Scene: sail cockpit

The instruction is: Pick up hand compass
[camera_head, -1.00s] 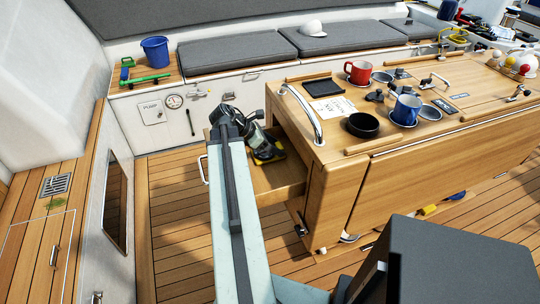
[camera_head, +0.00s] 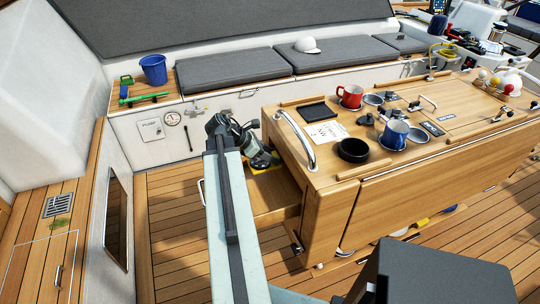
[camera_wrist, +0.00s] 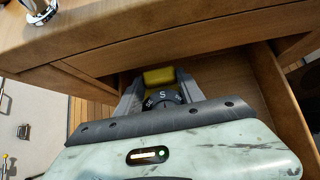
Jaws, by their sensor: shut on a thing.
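The hand compass (camera_wrist: 163,98) is black and yellow, with a dark dial that shows an S in the wrist view. My gripper (camera_wrist: 160,92) is shut on it, one finger on each side. My arm hides part of the drawer.
The wooden table (camera_head: 330,205) bears a red mug (camera_head: 350,96), a blue mug (camera_head: 394,134), a black bowl (camera_head: 353,150) and a curved steel rail (camera_head: 297,138) near the drawer. A blue bucket (camera_head: 154,70) stands on the back bench. Deck floor left of the drawer is clear.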

